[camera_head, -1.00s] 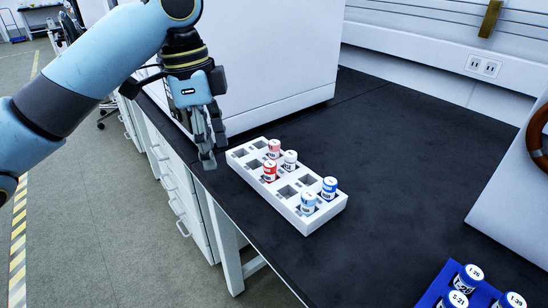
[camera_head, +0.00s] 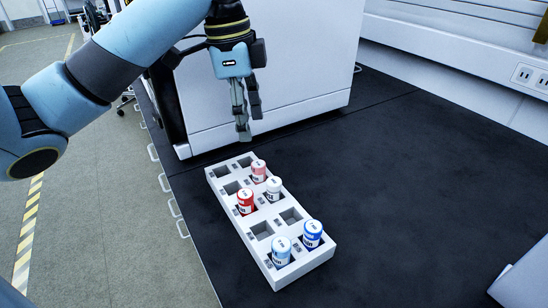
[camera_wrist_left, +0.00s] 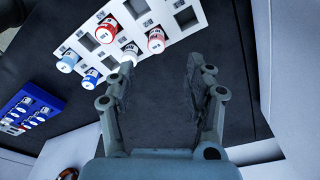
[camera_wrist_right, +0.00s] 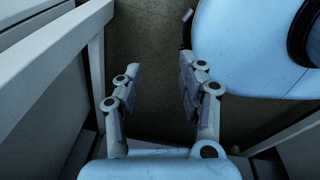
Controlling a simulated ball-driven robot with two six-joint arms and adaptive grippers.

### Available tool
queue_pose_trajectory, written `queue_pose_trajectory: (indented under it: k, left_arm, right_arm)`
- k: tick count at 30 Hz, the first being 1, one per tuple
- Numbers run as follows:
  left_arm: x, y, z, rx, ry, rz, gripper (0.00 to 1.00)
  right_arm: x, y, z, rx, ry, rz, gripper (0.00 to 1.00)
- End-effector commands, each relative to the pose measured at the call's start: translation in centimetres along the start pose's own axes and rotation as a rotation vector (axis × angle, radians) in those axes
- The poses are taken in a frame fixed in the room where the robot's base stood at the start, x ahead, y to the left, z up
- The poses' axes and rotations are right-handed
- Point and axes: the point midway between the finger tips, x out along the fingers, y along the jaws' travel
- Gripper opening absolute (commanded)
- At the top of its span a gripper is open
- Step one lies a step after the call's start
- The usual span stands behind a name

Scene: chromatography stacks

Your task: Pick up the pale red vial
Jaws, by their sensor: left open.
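The pale red vial (camera_head: 258,170) stands in a slot of the white rack (camera_head: 314,262) on the black bench. The white vial (camera_head: 273,188) and the red vial (camera_head: 245,200) are its neighbours. My left gripper (camera_head: 247,128) is open and empty, pointing down, higher in the picture than the rack's far end and apart from the vials. In the left wrist view the pale red vial (camera_wrist_left: 156,40) shows just beyond the fingertips of my left gripper (camera_wrist_left: 165,72), toward the top. My right gripper (camera_wrist_right: 158,68) is open and empty, over the floor.
A light blue vial (camera_head: 281,250) and a blue vial (camera_head: 312,234) stand at the rack's near end. A large white machine (camera_head: 290,70) stands behind the left gripper. A blue rack (camera_wrist_left: 27,108) with several vials shows in the left wrist view.

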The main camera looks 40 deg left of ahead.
Motion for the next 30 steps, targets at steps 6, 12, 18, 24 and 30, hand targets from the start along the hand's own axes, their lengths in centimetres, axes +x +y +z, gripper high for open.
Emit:
queue_pose_trajectory:
  k: [6, 12, 18, 24, 30]
  left_arm:
    - [3.9, 0.1, 0.0, -0.002, 0.000, 0.006, 0.53]
    - [5.6, 0.1, 0.0, -0.001, 0.000, 0.003, 0.53]
    - [8.7, 0.5, -0.5, -0.002, 0.001, 0.006, 0.53]
    - [10.6, 0.5, -0.4, -0.001, -0.001, 0.003, 0.53]
    - [10.6, 0.4, -0.5, 0.000, -0.001, 0.001, 0.53]
  right_arm:
    - [1.3, -0.2, 1.8, -0.001, -0.023, -0.001, 0.40]
    - [1.6, -0.3, 3.4, -0.002, -0.048, -0.002, 0.40]
    - [2.8, -0.3, 2.7, -0.002, -0.036, -0.002, 0.40]
    - [3.3, -0.4, 2.1, -0.001, -0.026, -0.002, 0.40]
    - [3.2, -0.4, 2.2, -0.001, -0.027, -0.002, 0.40]
